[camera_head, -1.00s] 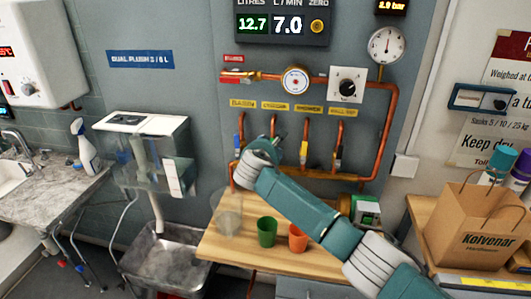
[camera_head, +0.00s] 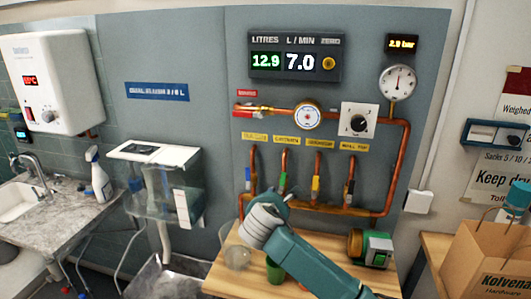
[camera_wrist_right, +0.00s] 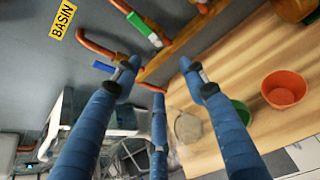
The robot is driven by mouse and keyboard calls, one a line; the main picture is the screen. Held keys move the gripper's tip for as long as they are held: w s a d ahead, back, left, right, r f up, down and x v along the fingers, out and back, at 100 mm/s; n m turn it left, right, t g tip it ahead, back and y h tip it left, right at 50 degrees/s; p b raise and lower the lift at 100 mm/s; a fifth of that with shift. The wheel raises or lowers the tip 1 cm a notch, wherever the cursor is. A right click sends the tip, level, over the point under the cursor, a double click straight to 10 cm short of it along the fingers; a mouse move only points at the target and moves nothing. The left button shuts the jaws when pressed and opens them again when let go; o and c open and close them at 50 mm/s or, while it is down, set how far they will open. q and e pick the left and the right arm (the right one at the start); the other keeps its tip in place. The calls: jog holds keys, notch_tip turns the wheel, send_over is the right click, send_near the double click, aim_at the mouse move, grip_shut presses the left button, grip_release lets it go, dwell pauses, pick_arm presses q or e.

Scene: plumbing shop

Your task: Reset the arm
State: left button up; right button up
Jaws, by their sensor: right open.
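My right arm (camera_head: 312,262) comes in from the lower right in the head view and reaches toward the pipe panel. Its wrist is in front of the pipes; the fingers are mostly hidden behind it there. In the right wrist view my right gripper (camera_wrist_right: 156,76) has its blue fingers spread, with nothing between them. The fingertips are near a copper pipe end and the blue-marked tap (camera_wrist_right: 103,67). My left gripper is not in view.
On the wooden bench (camera_head: 226,278) stand a clear cup (camera_head: 237,257) and a green cup (camera_head: 275,271), partly behind my arm. An orange cup (camera_wrist_right: 284,89) shows in the wrist view. Copper taps (camera_head: 316,180) with coloured handles hang above. A glass-fronted cistern (camera_head: 158,185) is at left.

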jog(key=s+d+f+m+g+y, duration=0.3)
jog(key=s+f+m+g, duration=0.2)
jog(key=s+f+m, duration=1.25)
jog(key=s+d+f+m+g, duration=0.1)
jog(key=s+d+f+m, duration=0.2)
jog(key=s, duration=0.7)
jog(key=s+d+m+g, duration=0.2)
jog(key=s+d+m, duration=0.25)
jog(key=s, duration=0.55)
jog(key=s+d+f+m+g, duration=0.1)
jog(key=s+d+f+m, duration=0.3)
jog(key=s, duration=0.7)
notch_tip(320, 180, down, 29)
jog(key=s+n+g+b, duration=0.1)
jog(key=s+b, duration=0.2)
jog(key=s+d+f+g+b, duration=0.1)
jog(key=s+d+f+b, duration=0.1)
jog(key=s+f, duration=1.4)
jog(key=shift+d+f+h+b, duration=0.3)
jog(key=shift+d+f, duration=0.1)
jog(key=shift+d, duration=0.4)
